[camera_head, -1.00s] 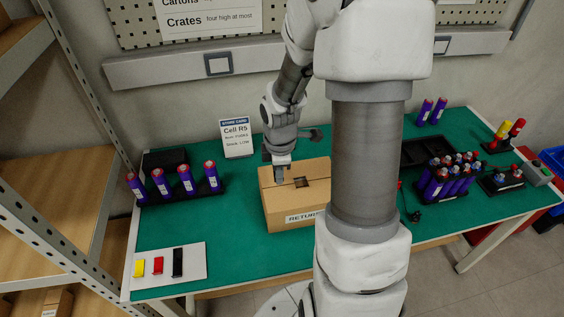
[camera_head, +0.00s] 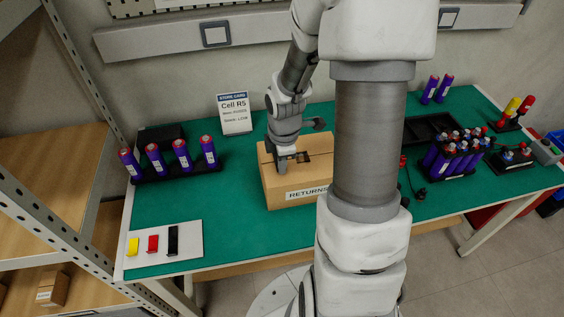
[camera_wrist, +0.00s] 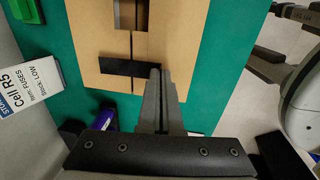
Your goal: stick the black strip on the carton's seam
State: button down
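The brown carton (camera_head: 315,181) stands on the green table, and its seam (camera_wrist: 133,88) runs along the top past a dark square opening (camera_wrist: 126,14). My gripper (camera_head: 282,172) is low over the carton's left part. In the wrist view its fingers (camera_wrist: 160,72) are close together at one end of a black strip (camera_wrist: 122,67), apparently pinching it. The strip lies crosswise over the seam in that view; whether it touches the cardboard I cannot tell.
Purple cylinders (camera_head: 154,160) stand in a black rack left of the carton, with the Cell R5 sign (camera_head: 235,115) behind. More purple cylinders (camera_head: 452,155) and a black tray (camera_head: 428,128) are at the right. The table between card and carton is clear.

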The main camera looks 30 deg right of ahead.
jog(key=shift+f, duration=0.35)
dwell(1.6)
jog(key=c, duration=1)
grip_release()
jog(key=shift+s, duration=0.1)
